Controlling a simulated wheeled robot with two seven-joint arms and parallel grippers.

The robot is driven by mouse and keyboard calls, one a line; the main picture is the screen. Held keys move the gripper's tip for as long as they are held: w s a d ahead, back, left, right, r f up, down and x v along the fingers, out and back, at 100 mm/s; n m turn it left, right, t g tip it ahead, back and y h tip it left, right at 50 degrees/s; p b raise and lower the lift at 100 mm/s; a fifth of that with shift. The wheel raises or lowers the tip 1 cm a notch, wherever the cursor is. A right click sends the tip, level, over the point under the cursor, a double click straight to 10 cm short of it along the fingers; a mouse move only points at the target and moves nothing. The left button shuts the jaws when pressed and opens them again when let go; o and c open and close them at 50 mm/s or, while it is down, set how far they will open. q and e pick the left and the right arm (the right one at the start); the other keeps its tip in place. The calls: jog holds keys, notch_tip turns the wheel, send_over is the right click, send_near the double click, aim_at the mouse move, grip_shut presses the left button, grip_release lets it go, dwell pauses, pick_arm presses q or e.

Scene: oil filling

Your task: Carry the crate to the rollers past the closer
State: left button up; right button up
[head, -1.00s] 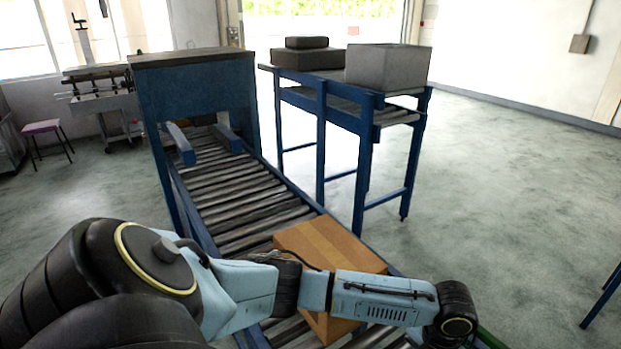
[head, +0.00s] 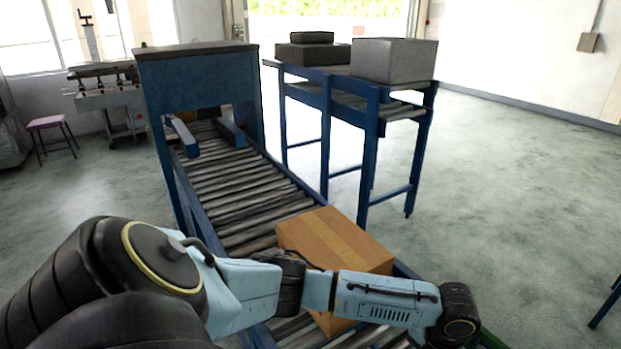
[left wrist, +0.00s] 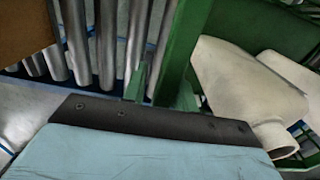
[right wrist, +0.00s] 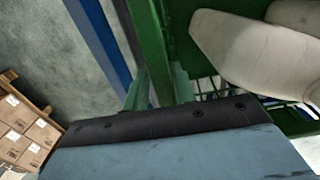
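The green crate (left wrist: 190,40) holds white jugs (left wrist: 240,85). Only a green edge of it shows at the bottom right of the head view (head: 488,338). In the left wrist view, my left gripper (left wrist: 160,85) has its fingers on either side of the crate's green wall. My right gripper (right wrist: 157,85) likewise has its fingers around a green crate wall (right wrist: 185,25). In the head view my left arm crosses the front and both gripper tips are out of sight. The blue closer (head: 200,75) straddles the roller line (head: 235,185); rollers behind it are hidden.
A brown carton (head: 330,238) lies on the near rollers, partly behind my left arm. A blue stand (head: 368,160) right of the line carries a grey box (head: 393,60) and dark items (head: 312,52). Stacked cartons (right wrist: 22,130) show in the right wrist view.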

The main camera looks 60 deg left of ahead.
pick_arm(q)
jog(key=shift+o, duration=0.9)
pick_arm(e)
jog(key=shift+o, duration=1)
pick_arm(q)
jog(key=shift+d+r, duration=0.1)
pick_arm(e)
jog(key=shift+a, duration=0.1)
pick_arm(q)
jog(key=shift+r, duration=0.2)
notch_tip(320, 180, up, 12)
jog(key=shift+f, duration=0.25)
pick_arm(e)
jog(key=shift+r, duration=0.1)
notch_tip(320, 180, up, 12)
